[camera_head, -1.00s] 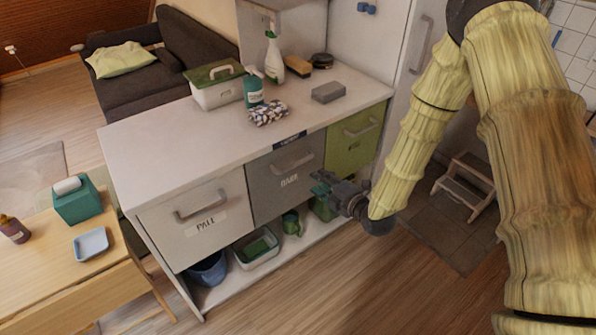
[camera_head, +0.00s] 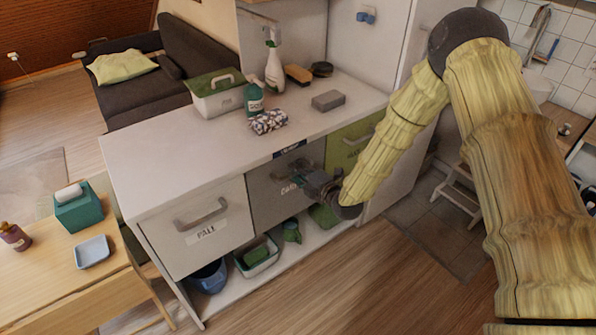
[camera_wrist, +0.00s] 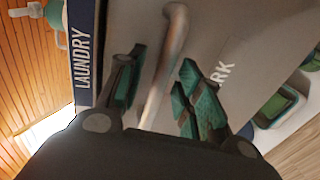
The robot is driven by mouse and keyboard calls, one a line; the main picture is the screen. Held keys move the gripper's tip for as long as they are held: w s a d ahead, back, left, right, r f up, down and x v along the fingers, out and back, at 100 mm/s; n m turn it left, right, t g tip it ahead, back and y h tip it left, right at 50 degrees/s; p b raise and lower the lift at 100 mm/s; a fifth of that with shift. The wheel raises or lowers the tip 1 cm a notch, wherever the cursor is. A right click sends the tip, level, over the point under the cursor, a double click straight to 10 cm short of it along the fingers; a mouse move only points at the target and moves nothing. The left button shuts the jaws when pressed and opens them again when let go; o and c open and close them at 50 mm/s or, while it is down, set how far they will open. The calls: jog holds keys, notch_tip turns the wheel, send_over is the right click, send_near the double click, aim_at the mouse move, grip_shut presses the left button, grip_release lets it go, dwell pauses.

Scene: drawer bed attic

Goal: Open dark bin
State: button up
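The dark bin (camera_head: 266,202) is the grey middle front of the white cabinet, shut and level with its neighbours. In the wrist view its grey face (camera_wrist: 215,40) carries a partly hidden label ending in "RK". Its bar handle (camera_wrist: 165,70) runs between the two green-padded fingers of my gripper (camera_wrist: 161,64). The fingers stand apart, with a gap visible on each side of the bar. In the head view my gripper (camera_head: 302,176) is right at the bin's front and covers much of the handle and label.
The pale bin (camera_head: 205,228) is on the left and the green bin (camera_head: 345,146) on the right, both shut. A "LAUNDRY" plate (camera_wrist: 84,50) is on the cabinet edge. Bottles and a caddy stand on the countertop (camera_head: 175,140). Floor before the cabinet is clear; a step stool (camera_head: 458,195) stands right.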

jog(key=shift+w+a+f, duration=0.1)
jog(key=shift+w+a, duration=0.05)
jog(key=shift+w, duration=0.05)
grip_shut()
jog(key=shift+s, duration=0.1)
